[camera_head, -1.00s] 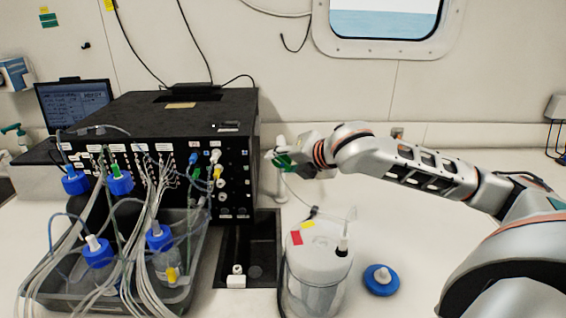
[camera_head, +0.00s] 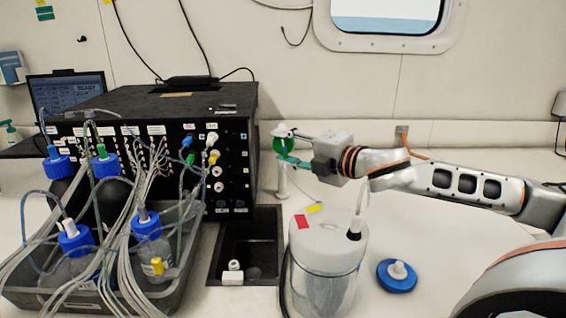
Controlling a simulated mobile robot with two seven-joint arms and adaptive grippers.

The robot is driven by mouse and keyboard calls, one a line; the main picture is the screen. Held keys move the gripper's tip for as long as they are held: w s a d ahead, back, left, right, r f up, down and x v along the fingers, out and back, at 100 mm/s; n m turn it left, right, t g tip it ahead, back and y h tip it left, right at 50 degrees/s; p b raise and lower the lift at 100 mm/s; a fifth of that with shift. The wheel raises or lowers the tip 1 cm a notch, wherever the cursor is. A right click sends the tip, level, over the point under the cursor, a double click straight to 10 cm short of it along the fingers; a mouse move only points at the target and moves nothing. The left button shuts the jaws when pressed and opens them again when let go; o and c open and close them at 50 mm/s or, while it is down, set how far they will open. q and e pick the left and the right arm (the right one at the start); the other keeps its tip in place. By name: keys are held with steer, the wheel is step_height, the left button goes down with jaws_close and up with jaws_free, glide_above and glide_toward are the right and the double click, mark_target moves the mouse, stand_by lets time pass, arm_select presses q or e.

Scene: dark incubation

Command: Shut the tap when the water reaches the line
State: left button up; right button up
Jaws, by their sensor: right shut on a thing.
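A white tap post (camera_head: 282,184) stands on the counter right of the black box, with a green handle (camera_head: 283,146) at its top. My right gripper (camera_head: 290,151) reaches in from the right and is shut on the green handle. Its fingers partly hide the tap. A translucent white container (camera_head: 326,262) stands in front of the tap, with red and yellow labels on top and a thin tube at its lid. A dark line runs around its side. I cannot make out the water level in it. My left gripper is not in view.
A blue cap (camera_head: 397,276) lies right of the container. A sunken black basin (camera_head: 247,240) is left of it. A grey tray (camera_head: 190,262) with several blue-capped bottles and many tubes stands before the black box (camera_head: 170,112).

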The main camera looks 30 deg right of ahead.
steer(key=shift+f, duration=0.5)
steer(key=shift+r+m+t+b, duration=0.3)
steer(key=shift+m+t+b, duration=0.15)
steer(key=shift+m+t, duration=0.25)
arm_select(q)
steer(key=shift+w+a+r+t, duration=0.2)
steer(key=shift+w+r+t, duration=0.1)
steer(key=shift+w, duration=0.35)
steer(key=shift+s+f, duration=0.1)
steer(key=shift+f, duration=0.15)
arm_select(e)
steer(key=shift+r+y, duration=0.1)
steer(key=shift+y, duration=0.2)
steer(key=o, duration=1.1)
steer(key=shift+o, duration=0.2)
